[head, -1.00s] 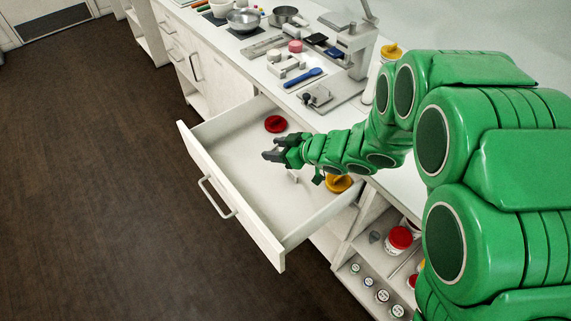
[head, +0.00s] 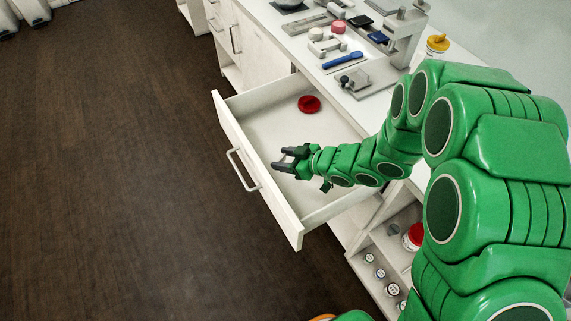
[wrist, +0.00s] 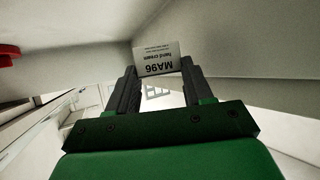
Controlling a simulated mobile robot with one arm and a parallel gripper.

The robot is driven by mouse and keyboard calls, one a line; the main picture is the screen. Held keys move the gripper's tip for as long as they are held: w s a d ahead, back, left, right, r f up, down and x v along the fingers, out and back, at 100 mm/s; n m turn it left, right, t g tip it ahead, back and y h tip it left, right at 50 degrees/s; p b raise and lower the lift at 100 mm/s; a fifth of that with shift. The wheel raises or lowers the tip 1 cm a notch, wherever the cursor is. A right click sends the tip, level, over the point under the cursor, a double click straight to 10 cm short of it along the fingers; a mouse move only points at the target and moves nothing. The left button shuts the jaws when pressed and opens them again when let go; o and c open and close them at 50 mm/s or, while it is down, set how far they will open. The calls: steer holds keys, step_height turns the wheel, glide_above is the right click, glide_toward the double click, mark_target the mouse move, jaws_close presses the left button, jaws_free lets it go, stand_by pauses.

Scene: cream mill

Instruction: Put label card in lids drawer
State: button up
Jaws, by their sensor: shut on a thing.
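The label card (wrist: 157,60) is a small white card with dark print, including "MA96" and "hand cream", upside down in the wrist view. My gripper (wrist: 160,78) is shut on it, with the card between the two dark fingertips. In the head view my gripper (head: 282,159) is over the front part of the open white drawer (head: 265,128), near its front panel. A red lid (head: 309,104) lies in the drawer towards the back. My arm hides the drawer's right part.
The worktop above the drawer holds a blue spoon (head: 343,60), a pink piece (head: 338,27) and a grey stand (head: 404,35). A yellow-capped jar (head: 438,43) stands behind my arm. Open shelves (head: 376,243) with jars are at the right. The drawer floor around the red lid is clear.

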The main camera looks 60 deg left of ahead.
steer(key=shift+f, duration=1.7)
steer(key=shift+f, duration=0.65)
steer(key=o, duration=1)
steer(key=shift+r, duration=0.1)
steer(key=shift+r, duration=0.5)
steer(key=shift+v, duration=1.6)
step_height(320, 180, up, 7)
glide_above(285, 178)
steer(key=w+d, duration=0.1)
steer(key=d, duration=0.1)
steer(key=shift+w+d, duration=0.15)
